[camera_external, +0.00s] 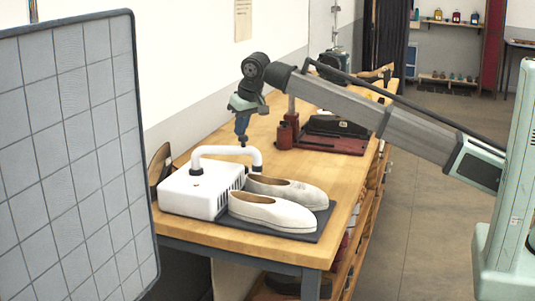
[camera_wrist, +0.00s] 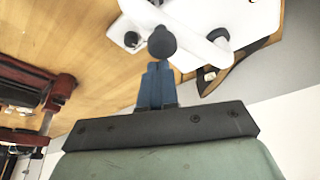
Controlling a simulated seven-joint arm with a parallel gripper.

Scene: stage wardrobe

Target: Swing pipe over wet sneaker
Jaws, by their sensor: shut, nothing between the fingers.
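Two pale slip-on shoes, the near one (camera_external: 270,211) and the far one (camera_external: 290,190), lie side by side on a dark mat, right of the box. I cannot tell which is wet. My gripper (camera_external: 242,144) points down just above the pipe, its blue fingers shut and empty. In the wrist view, a dark round knob (camera_wrist: 162,42) sits at the fingertips (camera_wrist: 156,66), with the pipe (camera_wrist: 198,46) behind it. I cannot tell whether they touch.
A grey grid panel (camera_external: 75,150) stands at the left, in front of the bench. A red stand with a dark flat piece (camera_external: 325,137) is behind the shoes on the wooden bench (camera_external: 210,237). A wall is close behind the box.

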